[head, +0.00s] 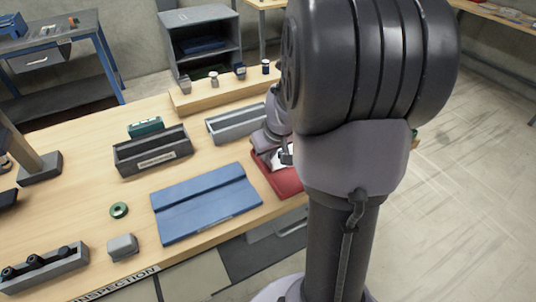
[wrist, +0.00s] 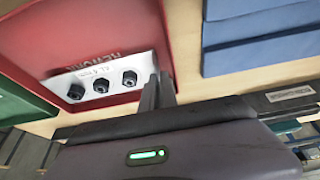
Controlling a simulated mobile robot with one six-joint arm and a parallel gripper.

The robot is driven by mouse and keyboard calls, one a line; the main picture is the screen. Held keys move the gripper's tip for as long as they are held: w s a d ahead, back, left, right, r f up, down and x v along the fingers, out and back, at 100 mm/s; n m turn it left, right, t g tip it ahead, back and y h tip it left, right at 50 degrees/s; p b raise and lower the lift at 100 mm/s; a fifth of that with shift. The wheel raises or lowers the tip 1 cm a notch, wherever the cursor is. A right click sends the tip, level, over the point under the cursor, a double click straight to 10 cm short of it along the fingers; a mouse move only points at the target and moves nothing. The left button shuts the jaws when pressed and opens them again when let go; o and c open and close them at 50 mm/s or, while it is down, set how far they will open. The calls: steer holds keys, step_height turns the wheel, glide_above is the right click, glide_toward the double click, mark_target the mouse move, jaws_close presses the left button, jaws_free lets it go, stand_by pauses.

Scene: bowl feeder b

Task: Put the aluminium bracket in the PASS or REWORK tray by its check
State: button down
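The aluminium bracket (wrist: 117,72) shows in the wrist view as a pale plate with three dark hex bolts or nuts and small print. It is over the red REWORK tray (wrist: 25,35), whose lettering shows upside down beside it. My gripper (wrist: 160,82) has its fingers close together at the bracket's right edge, apparently shut on it. Whether the bracket touches the tray floor is unclear. In the head view, my gripper (head: 287,156) is low over the red tray (head: 284,182), partly hidden by my arm. A green tray (wrist: 22,104) lies left of the red one in the wrist view.
A blue folded mat (head: 205,202) lies left of the red tray. A dark labelled bin (head: 152,153) and a grey bin (head: 236,124) stand behind. A green ring (head: 119,210), a grey block (head: 122,247) and a rack of black parts (head: 45,268) are at front left.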

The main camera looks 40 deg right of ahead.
steer(key=shift+s+f, duration=0.1)
steer(key=shift+f, duration=0.15)
steer(key=c, duration=1.6)
jaws_free()
steer(key=shift+d, duration=0.1)
steer(key=shift+c, duration=0.2)
steer(key=w+p+v, duration=0.1)
steer(key=p+v, duration=0.5)
steer(key=v, duration=0.6)
steer(key=s+a+r+y, duration=0.15)
steer(key=a+r, duration=0.45)
steer(key=a, duration=0.6)
steer(key=s+a+r+y, duration=0.1)
steer(key=s+a, duration=0.4)
steer(key=a, duration=0.2)
steer(key=s+a+r+m+t+y, duration=0.1)
steer(key=s+a+r, duration=0.1)
steer(key=s+a, duration=0.3)
steer(key=a, duration=0.2)
steer(key=shift+a, duration=0.35)
